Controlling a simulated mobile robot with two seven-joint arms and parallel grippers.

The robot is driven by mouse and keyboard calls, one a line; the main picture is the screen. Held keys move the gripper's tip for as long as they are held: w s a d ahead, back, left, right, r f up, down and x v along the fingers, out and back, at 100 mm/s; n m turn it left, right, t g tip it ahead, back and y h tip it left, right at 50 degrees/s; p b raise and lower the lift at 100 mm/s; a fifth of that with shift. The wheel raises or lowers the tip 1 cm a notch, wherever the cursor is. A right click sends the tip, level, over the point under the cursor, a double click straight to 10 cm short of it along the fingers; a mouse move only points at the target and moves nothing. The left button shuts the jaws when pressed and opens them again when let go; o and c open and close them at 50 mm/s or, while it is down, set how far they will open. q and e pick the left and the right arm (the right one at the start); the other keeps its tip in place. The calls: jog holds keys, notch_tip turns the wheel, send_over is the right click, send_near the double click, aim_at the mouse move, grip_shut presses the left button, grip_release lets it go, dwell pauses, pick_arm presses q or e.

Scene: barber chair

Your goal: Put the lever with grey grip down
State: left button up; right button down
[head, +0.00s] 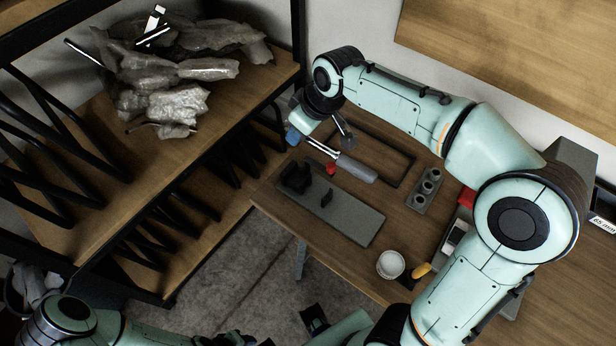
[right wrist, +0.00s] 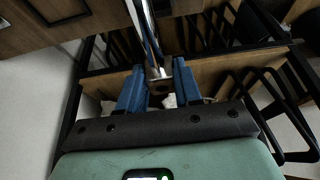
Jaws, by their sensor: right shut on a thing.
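The lever with grey grip shows in the head view, its thick grey grip (head: 357,169) pointing right and its shiny metal shaft (head: 322,148) pointing up left. My right gripper (head: 294,137) is shut on the far end of the metal shaft. In the right wrist view the blue fingertips (right wrist: 159,88) close around the shaft (right wrist: 150,40). The lever is over the wooden workbench (head: 285,215); I cannot tell if the grip touches it. My left arm shows at the lower left of the head view, but its gripper cannot be made out.
A grey plate with black holders (head: 350,215) lies near the lever. A black frame (head: 400,165), a grey block with holes (head: 424,190), a white cup (head: 390,264) and a yellow-handled tool (head: 421,270) are on the bench. A shelf (head: 90,200) with wrapped pieces (head: 180,100) stands left.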

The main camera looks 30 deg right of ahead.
aim_at(322, 151)
notch_tip(322, 151, down, 17)
jog(key=shift+r+b, duration=0.2)
jog(key=shift+b, duration=0.85)
pick_arm(q)
jog(key=f, duration=0.1)
jog(key=s+f, duration=0.1)
jog(key=shift+f, duration=0.3)
jog(key=shift+s+f+b, duration=0.25)
jog(key=shift+f+b, duration=0.35)
pick_arm(e)
jog(key=shift+f, duration=0.6)
jog(key=c, duration=1.1)
grip_release()
jog(key=shift+o, duration=0.2)
jog(key=shift+r+p, duration=0.25)
jog(key=shift+p, duration=0.05)
jog(key=p+v, duration=0.2)
jog(key=v, duration=1)
jog(key=shift+r, duration=0.4)
pick_arm(q)
jog(key=r, duration=0.1)
jog(key=w+r, duration=0.1)
jog(key=shift+r, duration=0.3)
